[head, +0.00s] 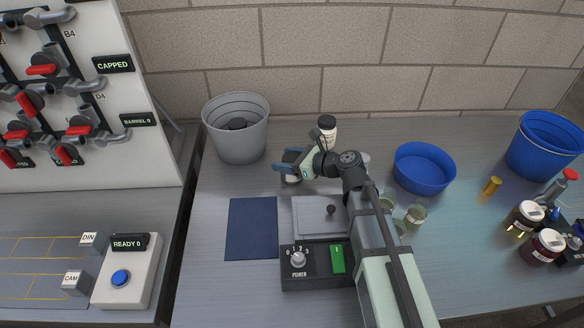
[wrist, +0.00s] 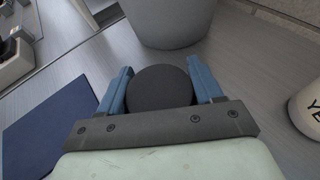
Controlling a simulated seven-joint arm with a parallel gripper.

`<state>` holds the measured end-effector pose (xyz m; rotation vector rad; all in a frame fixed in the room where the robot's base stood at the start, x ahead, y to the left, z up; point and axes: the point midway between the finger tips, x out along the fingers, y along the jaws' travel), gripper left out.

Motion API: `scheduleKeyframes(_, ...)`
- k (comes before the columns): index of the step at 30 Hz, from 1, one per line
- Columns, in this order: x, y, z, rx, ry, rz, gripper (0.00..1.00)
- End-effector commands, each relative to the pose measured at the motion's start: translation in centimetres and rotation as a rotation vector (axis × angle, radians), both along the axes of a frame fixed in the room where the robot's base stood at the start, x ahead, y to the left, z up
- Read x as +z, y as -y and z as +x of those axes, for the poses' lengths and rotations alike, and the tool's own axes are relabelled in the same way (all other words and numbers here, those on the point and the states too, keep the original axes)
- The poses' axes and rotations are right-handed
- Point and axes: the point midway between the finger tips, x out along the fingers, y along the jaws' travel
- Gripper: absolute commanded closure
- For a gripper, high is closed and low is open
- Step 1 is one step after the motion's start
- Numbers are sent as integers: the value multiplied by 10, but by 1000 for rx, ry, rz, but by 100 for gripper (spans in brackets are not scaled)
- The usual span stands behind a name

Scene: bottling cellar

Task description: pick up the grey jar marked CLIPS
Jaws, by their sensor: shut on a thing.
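My gripper (head: 285,170) is shut on a jar with a round black lid (wrist: 162,88). The two blue fingers stand on either side of the lid in the wrist view. In the head view the jar (head: 291,178) shows only in part between the fingers, with a pale body under the dark lid. Its marking is hidden, so I cannot read whether it says CLIPS. I cannot tell whether its base touches the bench.
A grey bucket (head: 238,142) with something dark inside stands just behind. A white, dark-capped jar (head: 327,130) stands close on the right. A navy mat (head: 251,229) lies in front, beside a power box (head: 300,271). A blue basin (head: 423,175) is farther right.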

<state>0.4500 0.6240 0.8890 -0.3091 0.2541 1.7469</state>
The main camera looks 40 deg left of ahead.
Motion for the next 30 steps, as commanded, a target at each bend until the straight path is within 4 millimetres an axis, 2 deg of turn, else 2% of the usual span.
scheduleKeyframes(1, 0, 0, 0, 0, 0, 0, 60)
scheduleKeyframes(6, 0, 0, 0, 0, 0, 0, 76)
scheduleKeyframes(17, 7, 0, 0, 0, 1, 1, 76)
scheduleKeyframes(20, 16, 0, 0, 1, 1, 2, 76)
scheduleKeyframes(30, 66, 0, 0, 0, 2, 3, 76)
